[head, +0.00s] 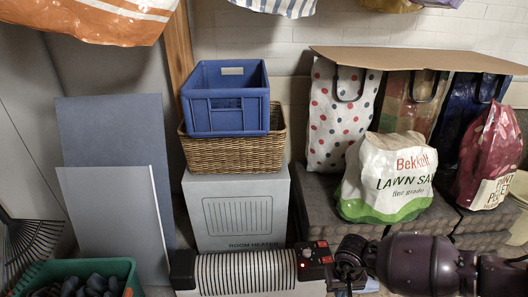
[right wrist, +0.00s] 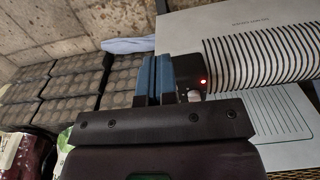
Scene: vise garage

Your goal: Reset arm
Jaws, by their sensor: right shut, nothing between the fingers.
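My right arm comes in from the right in the head view, and its dark gripper (head: 343,268) is beside the control end of a ribbed room heater (head: 248,273). The heater's black control panel (head: 315,258) carries red lights. In the right wrist view the blue-padded fingers of my right gripper (right wrist: 153,76) are shut together with nothing between them. They are close to the black heater end with a lit red light (right wrist: 203,82); I cannot tell whether they touch it. My left gripper is not in view.
A heater box (head: 240,210) carries a wicker basket (head: 233,152) and a blue crate (head: 225,118). A lawn sack (head: 390,180) and a dark red sack (head: 488,165) sit on dark stacked blocks (head: 328,205) at right. Grey panels (head: 108,220) lean at left, behind a green bin (head: 125,268).

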